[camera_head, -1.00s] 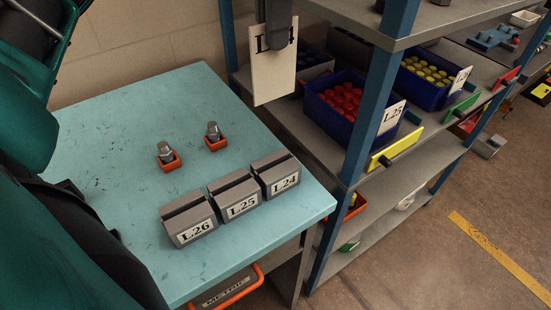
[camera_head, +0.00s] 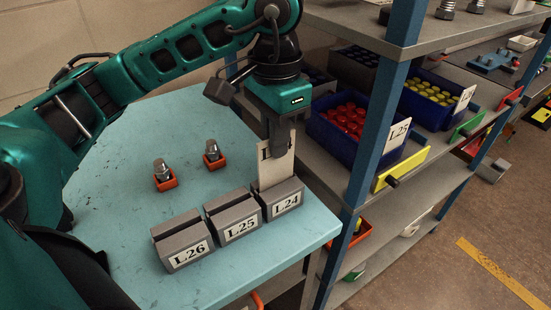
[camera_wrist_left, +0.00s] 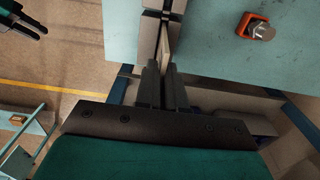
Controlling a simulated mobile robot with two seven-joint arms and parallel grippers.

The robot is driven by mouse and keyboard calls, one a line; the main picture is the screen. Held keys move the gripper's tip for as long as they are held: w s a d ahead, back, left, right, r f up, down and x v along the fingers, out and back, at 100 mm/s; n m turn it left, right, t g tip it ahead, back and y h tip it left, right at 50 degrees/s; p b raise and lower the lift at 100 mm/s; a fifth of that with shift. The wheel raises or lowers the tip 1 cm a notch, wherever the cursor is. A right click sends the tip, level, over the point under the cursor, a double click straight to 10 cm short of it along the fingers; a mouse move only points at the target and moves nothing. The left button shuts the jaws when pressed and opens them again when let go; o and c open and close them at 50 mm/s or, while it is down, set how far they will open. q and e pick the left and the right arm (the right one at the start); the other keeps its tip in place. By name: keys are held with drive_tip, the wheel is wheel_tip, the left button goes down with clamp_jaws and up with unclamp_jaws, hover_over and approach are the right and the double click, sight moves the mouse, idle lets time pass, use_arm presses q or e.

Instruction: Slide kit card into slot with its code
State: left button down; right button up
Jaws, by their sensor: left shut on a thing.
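The white kit card (camera_head: 277,170) is upright in my left gripper (camera_head: 281,148), which is shut on its top. Only part of its print shows; the fingers cover the rest. The card's lower edge is at the slot of the grey block labelled L.24 (camera_head: 285,203); I cannot tell how deep it sits. Blocks L.25 (camera_head: 238,225) and L.26 (camera_head: 187,248) stand beside it, with empty slots. In the left wrist view the fingers (camera_wrist_left: 164,78) pinch the card (camera_wrist_left: 166,45) edge-on. A dark gripper, apparently my right one (camera_wrist_left: 25,22), shows at the top left there; its opening is unclear.
Two orange holders with bolts (camera_head: 164,180) (camera_head: 213,156) stand on the turquoise table (camera_head: 120,225) behind the blocks. A shelf rack with a blue post (camera_head: 374,130) and blue bins (camera_head: 345,135) stands close on the right.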

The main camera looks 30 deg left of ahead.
use_arm(q)
drive_tip(key=shift+f, duration=1.95)
drive_tip(key=shift+f+b, duration=0.2)
drive_tip(key=shift+b, duration=0.2)
drive_tip(key=c, duration=1.2)
unclamp_jaws()
drive_tip(key=shift+r, duration=0.1)
drive_tip(key=shift+c, duration=0.2)
drive_tip(key=shift+r+p, duration=0.35)
drive_tip(key=shift+p, duration=0.1)
wheel_tip(320, 180, up, 12)
drive_tip(key=shift+f+p, duration=0.2)
drive_tip(key=shift+p, duration=0.7)
